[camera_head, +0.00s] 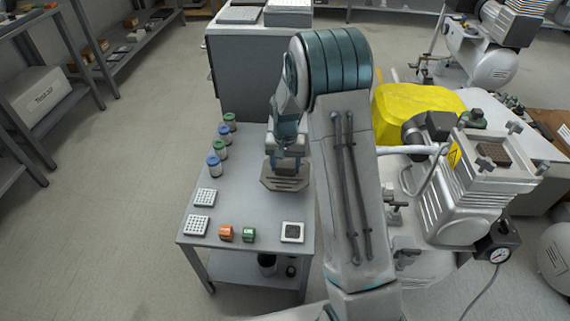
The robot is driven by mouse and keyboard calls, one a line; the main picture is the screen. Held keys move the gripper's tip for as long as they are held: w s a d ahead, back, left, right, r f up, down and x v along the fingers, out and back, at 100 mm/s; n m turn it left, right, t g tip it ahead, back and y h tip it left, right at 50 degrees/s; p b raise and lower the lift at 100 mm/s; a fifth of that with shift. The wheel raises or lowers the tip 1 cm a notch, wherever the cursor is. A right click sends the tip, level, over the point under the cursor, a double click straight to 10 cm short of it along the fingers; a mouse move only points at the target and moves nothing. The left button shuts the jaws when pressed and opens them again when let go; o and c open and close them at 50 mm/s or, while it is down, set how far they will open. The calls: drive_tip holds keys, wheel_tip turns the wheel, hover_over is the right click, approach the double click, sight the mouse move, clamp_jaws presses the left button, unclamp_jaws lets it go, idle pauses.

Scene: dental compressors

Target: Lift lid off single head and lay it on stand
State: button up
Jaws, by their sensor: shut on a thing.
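The lid (270,184), a flat grey-brown plate with cut corners, is in my gripper (287,166). My gripper points down over the right side of the grey stand (245,205) and is shut on the lid. I cannot tell whether the lid touches the stand top or hangs just above it. The single head (480,180), a pale finned block, is at the right on its compressor. Its top shows a square brown opening or surface (494,153). My arm hides part of the stand's right edge and part of the compressor.
Several small jars (221,149) line the stand's left side. White trays (197,225), an orange block (226,232), a green block (248,234) and a square white-rimmed pad (292,232) lie at its front. Bare stand top lies around the lid. A gauge (498,254) hangs below the head.

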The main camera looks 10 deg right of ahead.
sight(286, 174)
wheel_tip(286, 174, down, 4)
drive_tip(key=b, duration=0.3)
drive_tip(key=shift+f, duration=0.4)
drive_tip(key=shift+f, duration=0.25)
idle(1.5)
drive_tip(key=o, duration=1.9)
drive_tip(key=shift+s, duration=0.1)
drive_tip(key=shift+o, duration=0.2)
drive_tip(key=shift+r+p, duration=2.8)
drive_tip(key=shift+r, duration=0.7)
